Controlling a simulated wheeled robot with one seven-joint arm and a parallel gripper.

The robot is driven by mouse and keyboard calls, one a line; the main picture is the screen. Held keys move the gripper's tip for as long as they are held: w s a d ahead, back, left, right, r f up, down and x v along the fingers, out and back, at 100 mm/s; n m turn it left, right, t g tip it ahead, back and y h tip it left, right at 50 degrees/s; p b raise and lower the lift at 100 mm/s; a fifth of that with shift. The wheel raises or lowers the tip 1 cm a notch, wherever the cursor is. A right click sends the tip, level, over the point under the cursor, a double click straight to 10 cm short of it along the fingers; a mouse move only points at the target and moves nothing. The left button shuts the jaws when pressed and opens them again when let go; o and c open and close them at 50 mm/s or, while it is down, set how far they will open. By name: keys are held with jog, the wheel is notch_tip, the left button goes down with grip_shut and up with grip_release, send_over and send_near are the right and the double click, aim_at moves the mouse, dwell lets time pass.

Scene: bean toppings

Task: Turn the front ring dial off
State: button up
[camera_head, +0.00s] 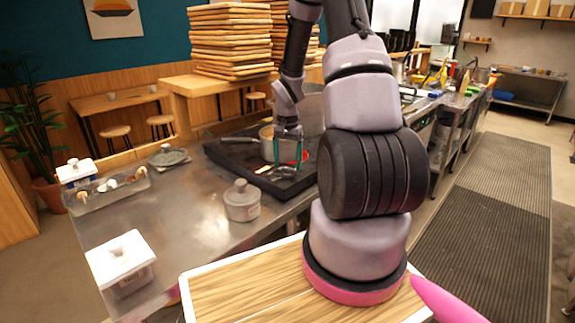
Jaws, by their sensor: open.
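My gripper (288,160) has two teal fingers, spread apart and pointing down over the black cooktop (232,155). Nothing shows between the fingers. A red curved patch (304,155), possibly a glowing ring, shows just right of the fingers, partly hidden by my arm. Small pale and dark shapes (265,170) lie on the cooktop's near part, just below the fingertips. I cannot tell which of them is the front ring dial or how it is turned, nor whether the fingers touch it.
A saucepan (267,144) with its handle to the left stands on the cooktop behind my gripper, and a larger pot (312,110) stands behind. A lidded grey jar (242,201) is in front on the metal counter (185,225). A white-lidded container (121,258) is at the near left.

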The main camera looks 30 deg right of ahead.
jog(key=shift+f, duration=0.75)
grip_shut()
jog(key=shift+n, duration=0.3)
jog(key=n, duration=0.4)
jog(key=shift+n, duration=2.2)
